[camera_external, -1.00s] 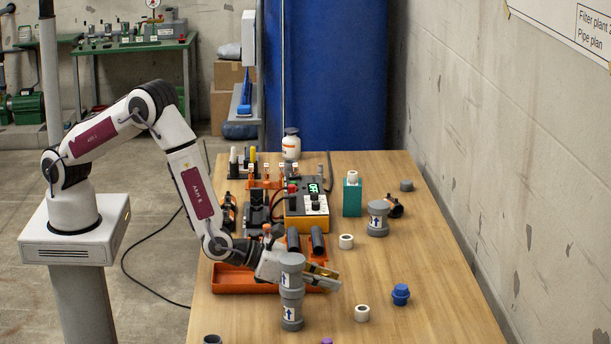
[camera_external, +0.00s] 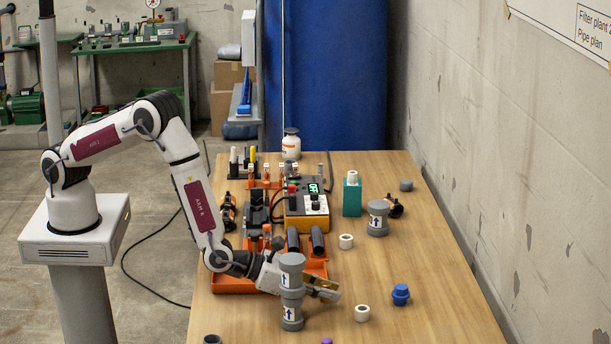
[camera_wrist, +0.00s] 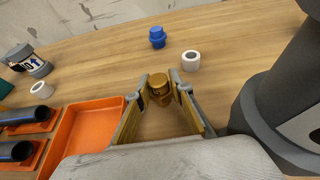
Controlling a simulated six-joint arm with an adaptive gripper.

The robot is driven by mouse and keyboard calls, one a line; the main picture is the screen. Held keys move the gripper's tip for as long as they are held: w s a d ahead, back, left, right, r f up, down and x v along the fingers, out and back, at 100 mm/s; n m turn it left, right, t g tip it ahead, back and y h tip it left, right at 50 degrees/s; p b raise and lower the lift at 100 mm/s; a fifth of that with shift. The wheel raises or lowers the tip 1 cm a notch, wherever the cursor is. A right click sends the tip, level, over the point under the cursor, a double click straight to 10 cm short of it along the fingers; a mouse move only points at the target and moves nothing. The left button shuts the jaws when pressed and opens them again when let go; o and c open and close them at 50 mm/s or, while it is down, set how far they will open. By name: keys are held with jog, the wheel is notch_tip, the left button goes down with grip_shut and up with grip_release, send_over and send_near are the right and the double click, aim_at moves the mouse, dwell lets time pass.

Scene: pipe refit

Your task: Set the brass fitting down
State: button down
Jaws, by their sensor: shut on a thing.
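My gripper (camera_wrist: 160,90) is shut on the brass fitting (camera_wrist: 160,86), which sits between its two fingertips in the wrist view. In the external view my gripper (camera_external: 326,290) reaches past the stacked grey pipe pieces, over the wooden table (camera_external: 390,270). There the fitting is too small and hidden to make out well. In the wrist view bare table shows around the fitting; I cannot tell whether it touches the wood.
The grey pipe stack (camera_external: 291,290) stands upright close beside my gripper. The orange tray (camera_external: 232,280) lies to the left. A white ring (camera_external: 362,313) and a blue fitting (camera_external: 401,294) stand to the right. Free wood lies between them and the wall.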

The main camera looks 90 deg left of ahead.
jog(key=shift+f, duration=0.6)
jog(key=c, duration=1.8)
grip_release()
jog(key=shift+r, duration=0.15)
jog(key=shift+r, duration=0.4)
jog(key=shift+s+r, duration=0.15)
jog(key=shift+s, duration=0.05)
jog(key=shift+v, duration=5.8)
jog(key=shift+r, duration=0.1)
